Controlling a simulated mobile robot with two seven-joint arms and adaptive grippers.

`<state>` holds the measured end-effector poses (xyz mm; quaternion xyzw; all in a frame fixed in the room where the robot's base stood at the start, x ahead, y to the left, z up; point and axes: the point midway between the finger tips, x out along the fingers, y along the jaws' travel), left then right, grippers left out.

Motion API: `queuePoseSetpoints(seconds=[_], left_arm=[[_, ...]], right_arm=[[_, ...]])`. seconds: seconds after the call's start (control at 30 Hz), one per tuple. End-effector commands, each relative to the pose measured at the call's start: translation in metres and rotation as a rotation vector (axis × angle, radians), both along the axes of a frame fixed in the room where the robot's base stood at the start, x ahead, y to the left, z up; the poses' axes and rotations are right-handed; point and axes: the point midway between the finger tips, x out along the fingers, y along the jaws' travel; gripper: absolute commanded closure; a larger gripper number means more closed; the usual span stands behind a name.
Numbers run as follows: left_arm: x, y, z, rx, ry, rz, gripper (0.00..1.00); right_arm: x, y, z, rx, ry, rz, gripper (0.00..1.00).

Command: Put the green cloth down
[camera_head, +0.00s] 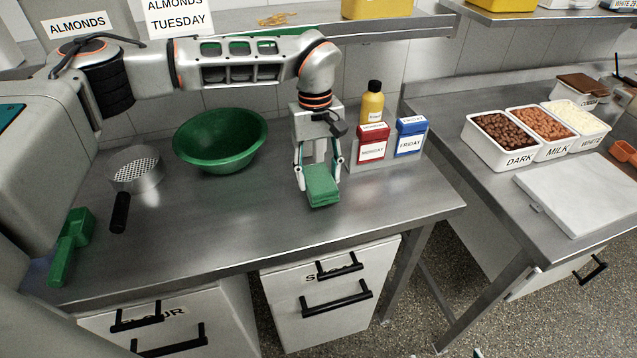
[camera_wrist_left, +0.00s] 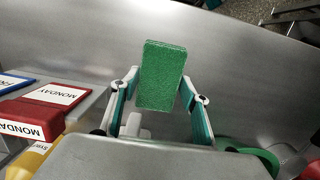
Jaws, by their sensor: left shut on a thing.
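The green cloth (camera_head: 322,188) is a folded, flat block in the head view. My left gripper (camera_head: 318,176) points down over the metal table (camera_head: 260,222) and is shut on the cloth. In the left wrist view the cloth (camera_wrist_left: 161,75) sits between the two fingers of my left gripper (camera_wrist_left: 158,98) and sticks out past their tips. The cloth is over the front right part of the table. I cannot tell whether its lower end touches the table top.
A green bowl (camera_head: 220,141), a sieve (camera_head: 136,172) and a green scoop (camera_head: 71,243) stand to the left. A red box (camera_head: 372,145), a blue box (camera_head: 410,138) and a yellow bottle (camera_head: 372,104) are close on the right. The table front is clear.

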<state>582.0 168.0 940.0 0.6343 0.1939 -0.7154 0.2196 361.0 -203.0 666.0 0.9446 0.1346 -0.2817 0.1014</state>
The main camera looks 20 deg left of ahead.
Motion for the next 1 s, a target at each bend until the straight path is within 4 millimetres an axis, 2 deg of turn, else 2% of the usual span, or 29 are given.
queuePoseSetpoints(seconds=[0.1,0.2,0.6,0.63,0.67,1.0], left_arm=[[-0.001,0.0,-0.02,0.0,0.006,0.001,0.72],[-0.001,0.0,-0.03,0.0,0.002,0.001,0.72],[-0.001,0.0,-0.035,0.001,0.003,0.0,0.72],[0.0,0.0,-0.035,0.001,0.002,0.0,0.47],[0.0,0.0,-0.035,0.001,0.003,0.0,0.39],[0.0,0.0,-0.034,0.0,0.001,0.0,0.38]], right_arm=[[0.0,0.0,0.001,0.0,-0.001,0.0,0.08],[0.0,0.0,0.001,0.0,-0.001,0.0,0.08],[0.0,0.001,0.001,0.001,-0.002,0.0,0.08],[0.0,0.001,0.001,0.001,-0.002,0.0,0.08],[0.001,0.001,0.001,0.001,-0.002,0.0,0.08],[0.001,0.001,0.002,0.002,-0.003,0.0,0.08]])
